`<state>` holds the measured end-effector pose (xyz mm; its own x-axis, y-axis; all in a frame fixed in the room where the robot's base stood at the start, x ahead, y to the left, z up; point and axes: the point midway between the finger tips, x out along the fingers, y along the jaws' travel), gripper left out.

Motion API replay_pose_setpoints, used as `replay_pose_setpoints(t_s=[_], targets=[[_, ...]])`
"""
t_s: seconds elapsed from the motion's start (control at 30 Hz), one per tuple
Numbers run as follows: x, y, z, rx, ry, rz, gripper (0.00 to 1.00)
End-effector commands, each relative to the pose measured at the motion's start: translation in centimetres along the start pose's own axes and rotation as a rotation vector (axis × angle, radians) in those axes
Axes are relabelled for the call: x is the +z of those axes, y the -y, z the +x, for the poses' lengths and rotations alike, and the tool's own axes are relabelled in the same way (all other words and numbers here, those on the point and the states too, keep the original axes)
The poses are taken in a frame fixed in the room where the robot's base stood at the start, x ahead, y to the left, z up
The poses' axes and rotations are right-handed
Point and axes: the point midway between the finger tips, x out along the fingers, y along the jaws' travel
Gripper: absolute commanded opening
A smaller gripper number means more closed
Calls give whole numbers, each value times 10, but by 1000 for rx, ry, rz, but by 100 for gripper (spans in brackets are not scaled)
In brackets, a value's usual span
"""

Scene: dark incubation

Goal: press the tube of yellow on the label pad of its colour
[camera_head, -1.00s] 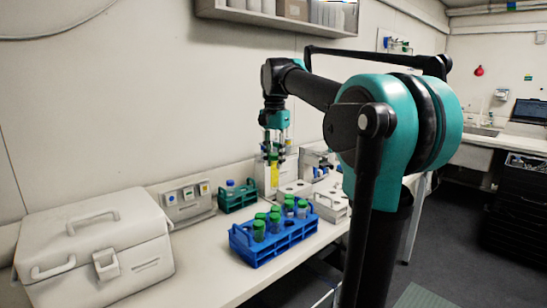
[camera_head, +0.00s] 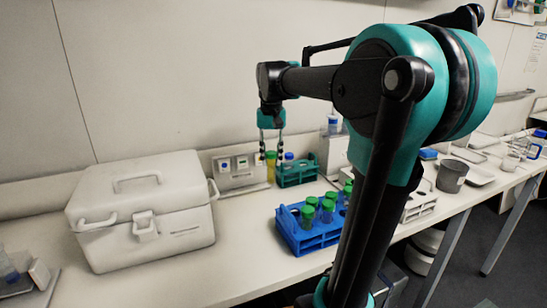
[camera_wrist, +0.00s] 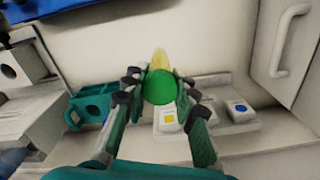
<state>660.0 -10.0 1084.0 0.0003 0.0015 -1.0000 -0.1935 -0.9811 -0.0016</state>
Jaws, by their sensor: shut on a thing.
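My gripper (camera_head: 271,150) is shut on the yellow tube (camera_head: 271,169), which hangs upright from it. In the wrist view the tube's green cap (camera_wrist: 160,88) sits between the fingers, with its yellow body (camera_wrist: 160,60) showing beyond. The label panel (camera_head: 238,179) stands against the wall, just left of the tube. In the wrist view, the yellow label pad (camera_wrist: 168,118) is at the left end of the panel and a blue pad (camera_wrist: 240,107) at the right. The tube appears apart from the yellow pad; its exact gap is unclear.
A green rack (camera_head: 297,178) with a blue-capped tube stands close to the right of the held tube. A blue rack (camera_head: 307,240) with several green-capped tubes is nearer. A large white cooler box (camera_head: 145,215) stands left. Bare bench lies between.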

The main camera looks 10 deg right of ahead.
Motion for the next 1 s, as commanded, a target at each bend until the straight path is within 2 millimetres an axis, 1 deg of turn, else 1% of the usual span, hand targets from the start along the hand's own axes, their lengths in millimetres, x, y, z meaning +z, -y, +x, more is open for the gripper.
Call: replay_pose_setpoints(t_s=[0.1, 0.6, 0.8, 1.0], targets=[[-13, 6, 0, 0, 0, 0, 0], [-62, 26, 0, 0, 0, 1, 0], [-76, 31, 0, 0, 0, 2, 0], [-82, 34, 0, 0, 0, 2, 0]])
